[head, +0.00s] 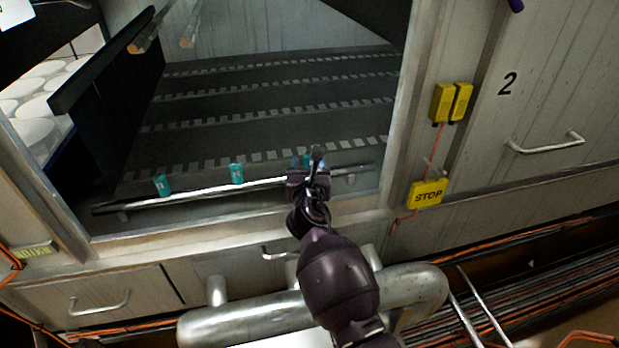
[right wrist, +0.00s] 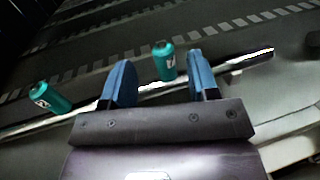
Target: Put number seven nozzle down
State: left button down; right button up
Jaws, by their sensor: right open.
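Several teal nozzles with small white labels stand along the silver rail at the near edge of the dark belt. In the head view one nozzle (head: 162,185) is at the left and one (head: 237,173) is in the middle. My right gripper (head: 309,160) is at the rail's right part and largely hides what is in front of it. In the right wrist view a nozzle (right wrist: 164,63) shows between the two open blue fingers, with gaps on both sides. Another nozzle (right wrist: 49,100) is left of the fingers. The label numbers are too small to read surely. My left gripper is not in view.
The silver rail (head: 200,193) runs along the opening's front edge. A yellow STOP box (head: 428,193) and yellow switch boxes (head: 452,102) are on the frame at the right. A thick metal pipe (head: 410,289) lies below. The belt (head: 230,110) behind the nozzles is clear.

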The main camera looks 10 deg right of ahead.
jog(key=shift+p+v, duration=0.35)
jog(key=shift+v, duration=2.1)
